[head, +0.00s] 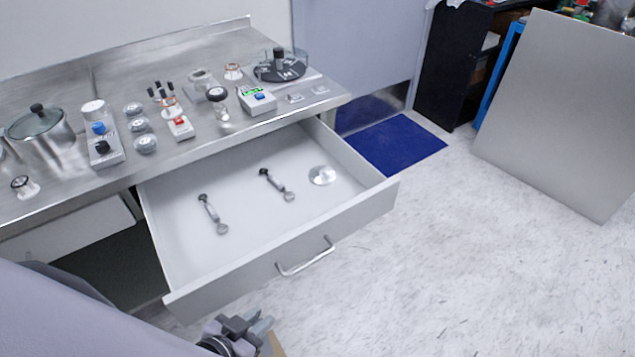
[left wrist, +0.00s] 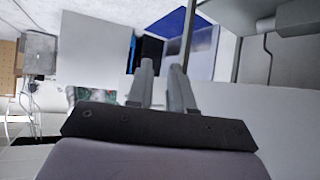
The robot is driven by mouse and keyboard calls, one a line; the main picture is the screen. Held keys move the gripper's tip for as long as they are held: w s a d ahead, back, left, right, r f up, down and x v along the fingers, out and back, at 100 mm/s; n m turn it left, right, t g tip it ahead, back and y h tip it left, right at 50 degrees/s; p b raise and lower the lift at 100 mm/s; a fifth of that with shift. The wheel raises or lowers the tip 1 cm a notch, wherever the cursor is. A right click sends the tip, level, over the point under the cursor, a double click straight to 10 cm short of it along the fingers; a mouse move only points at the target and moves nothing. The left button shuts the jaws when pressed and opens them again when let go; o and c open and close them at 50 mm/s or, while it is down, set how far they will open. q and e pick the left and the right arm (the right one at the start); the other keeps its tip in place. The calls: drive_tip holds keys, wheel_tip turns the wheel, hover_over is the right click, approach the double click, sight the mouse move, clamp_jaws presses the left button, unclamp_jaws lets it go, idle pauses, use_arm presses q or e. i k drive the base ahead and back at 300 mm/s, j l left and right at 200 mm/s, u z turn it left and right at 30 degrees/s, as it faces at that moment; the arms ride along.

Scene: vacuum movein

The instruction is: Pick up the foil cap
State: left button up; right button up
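A shiny silver round piece (head: 321,175), which looks like the foil cap, lies in the right back part of the open drawer (head: 245,250). My left gripper (head: 245,326) is low in the head view, outside the drawer and in front of its front panel, well apart from the cap. In the left wrist view its two fingers (left wrist: 162,68) stand apart with nothing between them. The cap cannot be made out in the left wrist view. My right gripper is in neither view.
Two small dark-ended tools (head: 212,214) (head: 277,185) lie in the drawer left of the cap. The drawer has raised walls and a front handle (head: 305,257). The steel counter (head: 75,190) above holds a pot (head: 40,138) and several devices.

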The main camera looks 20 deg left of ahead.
sight(320, 176)
drive_tip(key=u, duration=1.25)
drive_tip(key=l+u, duration=0.15)
drive_tip(key=u, duration=0.15)
drive_tip(key=l, duration=0.35)
drive_tip(key=k+l, duration=0.1)
drive_tip(key=l, duration=0.25)
drive_tip(key=i+j, duration=0.1)
drive_tip(key=j, duration=0.2)
drive_tip(key=i+j, duration=0.1)
drive_tip(key=j, duration=0.2)
drive_tip(key=i, duration=0.25)
